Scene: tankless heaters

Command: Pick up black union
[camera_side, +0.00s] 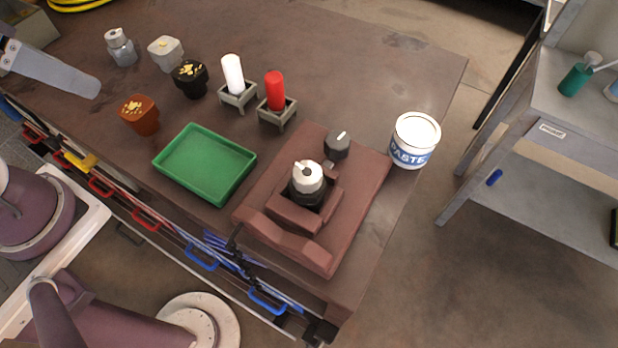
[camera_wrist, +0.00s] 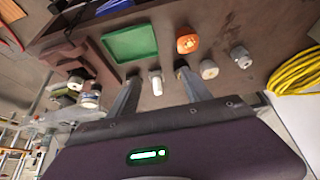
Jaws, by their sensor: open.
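The black union (camera_side: 189,77), a dark fitting with gold marks on top, stands on the brown bench in the side view, between a pale grey cap and the white peg. In the wrist view, a dark piece that appears to be the black union (camera_wrist: 181,64) is mostly hidden behind the tip of the right finger. My gripper (camera_wrist: 159,76) is open and empty, its two grey fingers spread wide and apart from the bench objects.
An orange-brown fitting (camera_side: 139,115), grey cap (camera_side: 165,54) and silver fitting (camera_side: 121,46) stand close by. White (camera_side: 232,72) and red (camera_side: 275,88) pegs sit in stands. A green tray (camera_side: 205,163), brown fixture (camera_side: 350,210) and paste can (camera_side: 412,142) lie beyond.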

